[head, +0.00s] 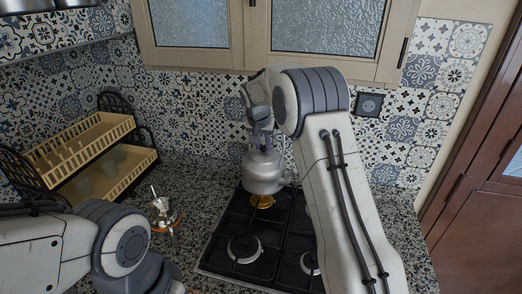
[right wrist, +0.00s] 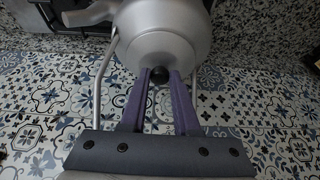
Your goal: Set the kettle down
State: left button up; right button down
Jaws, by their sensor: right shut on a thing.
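The silver kettle (head: 263,175) is upright over the back-left burner of the black gas hob (head: 213,262). My right gripper (head: 263,143) is above it, shut on its top part. In the right wrist view the kettle (right wrist: 165,35) shows its round top, with the black knob (right wrist: 159,76) between the purple fingers of the gripper (right wrist: 160,85). The handle's bars rise on both sides. I cannot tell whether the kettle's base touches the grate. My left arm comes in at the lower left, and its gripper is out of view.
The brass burner (head: 262,201) shows just below the kettle. Two front burners (head: 244,247) are bare. A small copper and white item (head: 163,212) stands on the speckled counter left of the hob. A two-tier wooden rack (head: 95,150) stands further left. The tiled wall is close behind.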

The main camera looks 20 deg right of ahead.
aim_at(261, 153)
jog(key=shift+w+a, duration=0.2)
jog(key=shift+w, duration=0.1)
jog(key=shift+f, duration=0.3)
notch_tip(261, 153, down, 3)
jog(key=shift+f+p, duration=0.1)
jog(key=shift+p, duration=0.9)
jog(key=shift+f, duration=0.25)
jog(key=shift+f+b, duration=0.35)
jog(key=shift+b, duration=0.05)
jog(key=c, duration=0.6)
grip_release()
jog(key=shift+c, duration=0.2)
